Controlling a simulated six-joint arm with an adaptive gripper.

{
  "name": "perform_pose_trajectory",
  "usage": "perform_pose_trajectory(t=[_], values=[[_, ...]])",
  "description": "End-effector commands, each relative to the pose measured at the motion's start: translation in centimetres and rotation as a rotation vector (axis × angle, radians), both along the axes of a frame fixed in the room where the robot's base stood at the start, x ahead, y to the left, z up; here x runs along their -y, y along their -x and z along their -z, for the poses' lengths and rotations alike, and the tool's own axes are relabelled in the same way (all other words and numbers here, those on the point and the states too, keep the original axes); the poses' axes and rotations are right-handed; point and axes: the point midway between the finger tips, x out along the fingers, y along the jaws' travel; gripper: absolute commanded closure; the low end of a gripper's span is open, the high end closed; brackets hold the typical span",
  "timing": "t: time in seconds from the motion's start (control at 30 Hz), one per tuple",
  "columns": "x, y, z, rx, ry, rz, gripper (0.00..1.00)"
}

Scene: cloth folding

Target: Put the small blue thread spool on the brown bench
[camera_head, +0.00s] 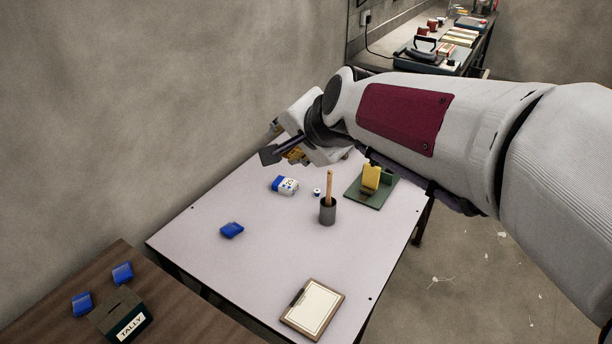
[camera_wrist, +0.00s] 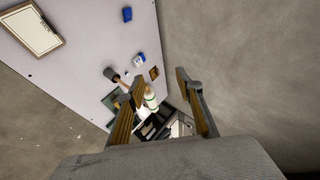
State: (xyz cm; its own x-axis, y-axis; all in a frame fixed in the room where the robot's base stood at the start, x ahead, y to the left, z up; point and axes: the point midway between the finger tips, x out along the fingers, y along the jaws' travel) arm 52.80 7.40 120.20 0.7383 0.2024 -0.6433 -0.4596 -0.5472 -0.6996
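The small spool (camera_head: 317,192), white with a dark blue band, stands on the pale table (camera_head: 200,215), between a blue-and-white box and a grey cup. I cannot make it out clearly in the wrist view. The brown bench (camera_head: 180,318) is at the lower left, across a gap from the table's near left edge. My gripper (camera_wrist: 160,80) is open, with its two fingers apart and nothing visibly gripped. In the head view it is above the table's far end, beyond and left of the spool. A whitish-green cylinder (camera_wrist: 151,98) shows past the fingers, its distance unclear.
On the table are the blue-and-white box (camera_head: 285,185), the cup with a wooden stick (camera_head: 328,210), a green stand (camera_head: 368,190), a blue packet (camera_head: 231,230) and a clipboard (camera_head: 312,308). The bench holds two blue packets (camera_head: 122,272) and a TALLY box (camera_head: 125,318). A wall borders the left.

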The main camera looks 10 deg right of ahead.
Motion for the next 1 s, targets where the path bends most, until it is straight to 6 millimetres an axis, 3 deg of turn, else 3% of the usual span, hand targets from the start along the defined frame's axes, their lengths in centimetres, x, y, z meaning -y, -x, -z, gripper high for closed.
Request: perform_pose_trajectory(t=[0.1,0.57,1.0], values=[[-0.5,-3.2,0.0,0.012,-0.087,0.073,0.64],[-1.1,-14.8,1.0,0.065,-0.433,0.369,0.64],[-0.4,-24.2,5.1,0.117,-0.758,0.665,0.64]])
